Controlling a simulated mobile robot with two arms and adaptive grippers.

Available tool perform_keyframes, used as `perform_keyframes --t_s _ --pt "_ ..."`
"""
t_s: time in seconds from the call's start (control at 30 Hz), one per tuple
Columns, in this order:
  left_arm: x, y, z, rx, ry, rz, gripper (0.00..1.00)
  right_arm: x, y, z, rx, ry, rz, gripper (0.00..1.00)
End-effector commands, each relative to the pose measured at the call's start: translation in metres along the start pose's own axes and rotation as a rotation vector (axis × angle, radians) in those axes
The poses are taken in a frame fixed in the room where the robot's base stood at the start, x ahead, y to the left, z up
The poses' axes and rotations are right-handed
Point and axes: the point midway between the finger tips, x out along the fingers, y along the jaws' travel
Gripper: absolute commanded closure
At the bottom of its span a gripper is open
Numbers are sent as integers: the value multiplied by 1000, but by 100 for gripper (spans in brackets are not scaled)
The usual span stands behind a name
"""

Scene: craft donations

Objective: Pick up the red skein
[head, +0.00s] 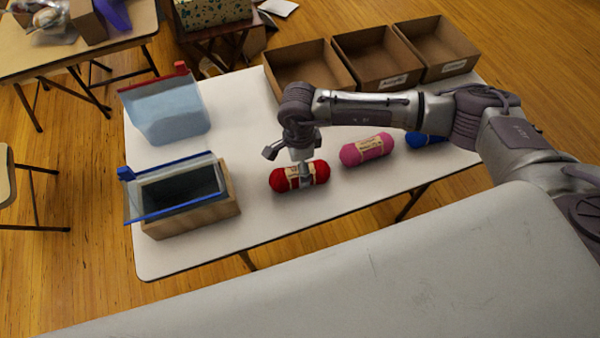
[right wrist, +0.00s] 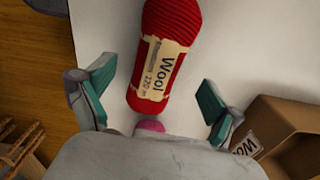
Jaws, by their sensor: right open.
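The red skein (head: 283,179) lies on the white table with a cream label around its middle. In the right wrist view the red skein (right wrist: 170,42) runs upward from between the fingers, its label reading "Wool". My right gripper (head: 304,176) is over the skein in the head view, pointing down and hiding part of it. In the right wrist view my right gripper (right wrist: 155,95) is open, its teal pads on either side of the skein's near end with gaps to both. Whether the fingertips reach down beside the skein is unclear. My left gripper is not in view.
A pink skein (head: 366,150) and a blue skein (head: 425,139) lie to the right. Three open cardboard boxes (head: 378,85) stand along the back. At left are a clear bag with a red slider (head: 170,110) and a blue-edged bag in a wooden box (head: 195,218).

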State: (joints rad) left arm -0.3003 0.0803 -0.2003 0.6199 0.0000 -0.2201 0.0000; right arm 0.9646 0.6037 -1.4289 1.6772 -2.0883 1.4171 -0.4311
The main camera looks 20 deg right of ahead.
Motion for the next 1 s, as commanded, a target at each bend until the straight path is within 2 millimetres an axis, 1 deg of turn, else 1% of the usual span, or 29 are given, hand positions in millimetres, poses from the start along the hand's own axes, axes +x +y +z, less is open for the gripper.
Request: perform_keyframes --t_s 0.03,0.13,0.2,0.3,0.57,0.9,0.97,1.0 --pt "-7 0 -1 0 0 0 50 6 3 -1 1 2 5 9" --pt "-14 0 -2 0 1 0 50 21 4 -2 0 2 5 9" --pt "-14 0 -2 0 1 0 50 32 4 -1 0 1 3 9" --pt "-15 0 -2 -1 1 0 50 41 3 -1 0 0 2 9" --pt "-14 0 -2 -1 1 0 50 44 3 -1 0 0 1 9" --pt "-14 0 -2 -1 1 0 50 43 3 -1 0 0 1 65" --pt "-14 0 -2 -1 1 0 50 43 3 -1 0 0 1 74" --pt "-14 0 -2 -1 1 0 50 43 3 -1 0 0 1 74"
